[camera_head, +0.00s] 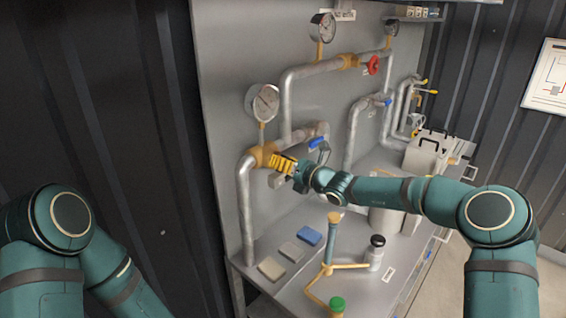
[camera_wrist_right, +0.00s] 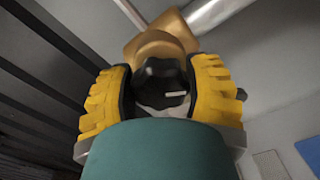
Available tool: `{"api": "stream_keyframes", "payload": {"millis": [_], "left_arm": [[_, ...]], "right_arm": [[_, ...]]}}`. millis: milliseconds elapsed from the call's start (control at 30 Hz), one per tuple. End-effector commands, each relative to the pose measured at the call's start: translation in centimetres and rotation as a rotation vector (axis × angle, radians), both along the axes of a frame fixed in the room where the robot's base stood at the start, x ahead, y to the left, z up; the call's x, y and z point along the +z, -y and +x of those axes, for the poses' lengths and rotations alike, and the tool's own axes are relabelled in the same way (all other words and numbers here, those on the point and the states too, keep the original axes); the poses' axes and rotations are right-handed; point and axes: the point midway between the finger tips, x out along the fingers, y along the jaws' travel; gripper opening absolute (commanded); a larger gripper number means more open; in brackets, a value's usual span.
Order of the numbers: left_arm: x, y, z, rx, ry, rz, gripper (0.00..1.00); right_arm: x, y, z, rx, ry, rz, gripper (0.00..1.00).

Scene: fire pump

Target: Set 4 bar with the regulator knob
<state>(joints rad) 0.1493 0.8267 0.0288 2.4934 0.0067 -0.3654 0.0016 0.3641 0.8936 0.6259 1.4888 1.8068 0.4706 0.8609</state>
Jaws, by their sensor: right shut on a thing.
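The black regulator knob (camera_wrist_right: 163,84) sits between the yellow fingers of my right gripper (camera_wrist_right: 160,95) in the right wrist view. A white mark lies across its face, close to level in that view. The fingers are shut on it from both sides. Behind the knob is the brass regulator body (camera_wrist_right: 158,45); in the head view the brass body (camera_head: 262,155) is on the pipe, with my right gripper (camera_head: 283,164) at it. The gauge (camera_head: 262,102) stands above it; its reading is too small to tell. My left gripper is out of view; only its arm shows.
A blue-handled valve (camera_head: 318,142) is just right of my right gripper. The bench below holds several coloured pads (camera_head: 309,236), a yellow-armed stand (camera_head: 331,250) and a black-capped bottle (camera_head: 375,253). A red handwheel (camera_head: 373,65) is higher up the panel.

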Motion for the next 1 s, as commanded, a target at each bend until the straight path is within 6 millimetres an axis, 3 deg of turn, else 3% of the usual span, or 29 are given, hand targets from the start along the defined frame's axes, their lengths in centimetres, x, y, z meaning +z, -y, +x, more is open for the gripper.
{"api": "stream_keyframes", "payload": {"millis": [67,100,167,567,1000], "left_arm": [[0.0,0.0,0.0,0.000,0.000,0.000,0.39],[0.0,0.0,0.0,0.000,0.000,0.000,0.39],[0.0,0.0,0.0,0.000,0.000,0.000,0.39],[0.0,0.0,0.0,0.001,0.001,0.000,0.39],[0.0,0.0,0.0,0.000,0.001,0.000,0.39]], "right_arm": [[0.0,0.0,0.0,0.000,0.001,0.001,0.17],[0.0,0.0,0.0,0.000,0.001,0.001,0.66],[0.0,0.0,0.0,0.000,0.001,0.000,0.86],[0.0,0.4,-0.3,-0.001,0.000,-0.001,0.86],[0.0,6.0,-5.8,-0.003,0.000,-0.003,0.86]]}}
